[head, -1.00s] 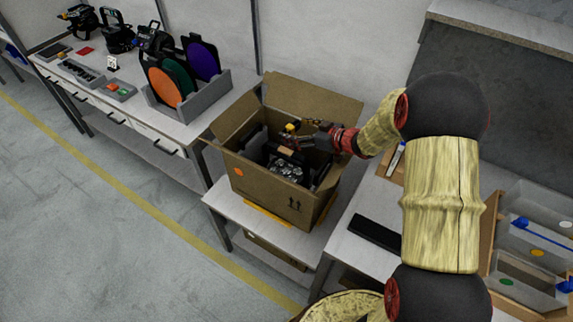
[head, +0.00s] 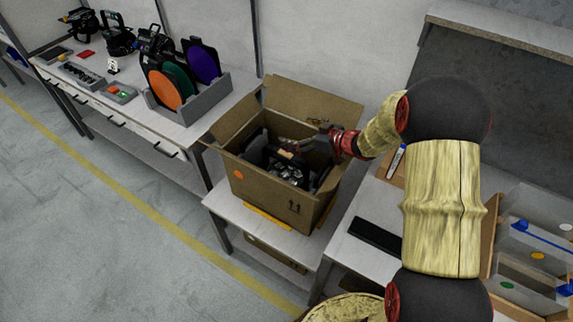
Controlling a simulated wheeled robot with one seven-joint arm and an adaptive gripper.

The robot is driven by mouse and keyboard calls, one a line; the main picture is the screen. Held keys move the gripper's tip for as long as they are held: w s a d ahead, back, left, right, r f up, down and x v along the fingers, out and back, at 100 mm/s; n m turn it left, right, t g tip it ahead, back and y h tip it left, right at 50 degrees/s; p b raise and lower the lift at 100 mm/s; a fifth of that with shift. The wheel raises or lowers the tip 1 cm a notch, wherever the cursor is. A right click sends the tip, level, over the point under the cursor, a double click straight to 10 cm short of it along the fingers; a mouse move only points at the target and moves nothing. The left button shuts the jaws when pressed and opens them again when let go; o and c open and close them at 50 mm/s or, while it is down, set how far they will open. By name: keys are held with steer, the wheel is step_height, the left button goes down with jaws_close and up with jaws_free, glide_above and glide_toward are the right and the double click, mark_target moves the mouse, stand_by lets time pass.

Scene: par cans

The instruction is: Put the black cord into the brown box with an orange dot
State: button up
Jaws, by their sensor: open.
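The brown box (head: 262,190) stands open with its flaps up, and an orange dot (head: 238,174) shows on its front. My gripper (head: 296,147) is open at the box's mouth, reaching in from the right. Dark items (head: 290,172), some with light metallic parts, lie inside the box below it. I cannot tell the black cord apart from these dark contents. The box's far bottom is hidden by its walls and my gripper.
The box stands on a low white table (head: 225,208). A bench with coloured discs in a grey holder (head: 205,98) is at left. A black bar (head: 376,236) lies on the right table, near grey bins (head: 530,235). Floor at left is clear.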

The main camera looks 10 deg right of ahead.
step_height(320, 180, up, 10)
steer(key=shift+f, duration=0.15)
stand_by(0.6)
